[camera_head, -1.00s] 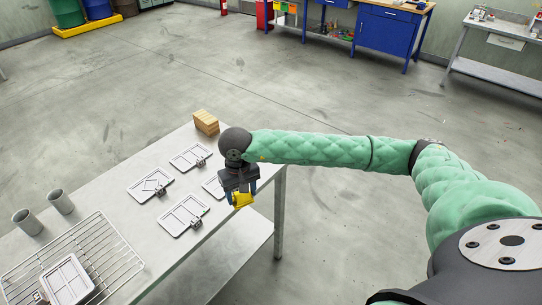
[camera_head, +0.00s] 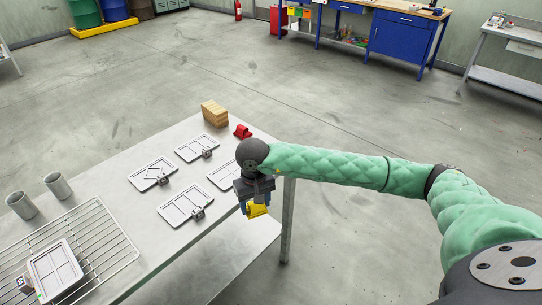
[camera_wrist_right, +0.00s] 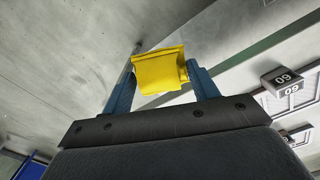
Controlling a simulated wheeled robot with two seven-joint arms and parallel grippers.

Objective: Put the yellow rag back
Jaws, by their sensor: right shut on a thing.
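My right gripper (camera_head: 256,209) is shut on the yellow rag (camera_head: 258,211), at the right edge of the table (camera_head: 132,225). In the right wrist view the yellow rag (camera_wrist_right: 159,69) is a folded piece between the two blue fingers of my right gripper (camera_wrist_right: 161,82). A red thing (camera_head: 242,131), perhaps another rag, lies on the table's far right corner, behind my right wrist. My left gripper is not in view.
Several white framed plates (camera_head: 185,205) with small numbered blocks lie on the table, one partly hidden by my right wrist. A wooden block (camera_head: 214,113) stands at the far edge. Two grey cups (camera_head: 57,186) and a wire rack (camera_head: 88,240) are at the left.

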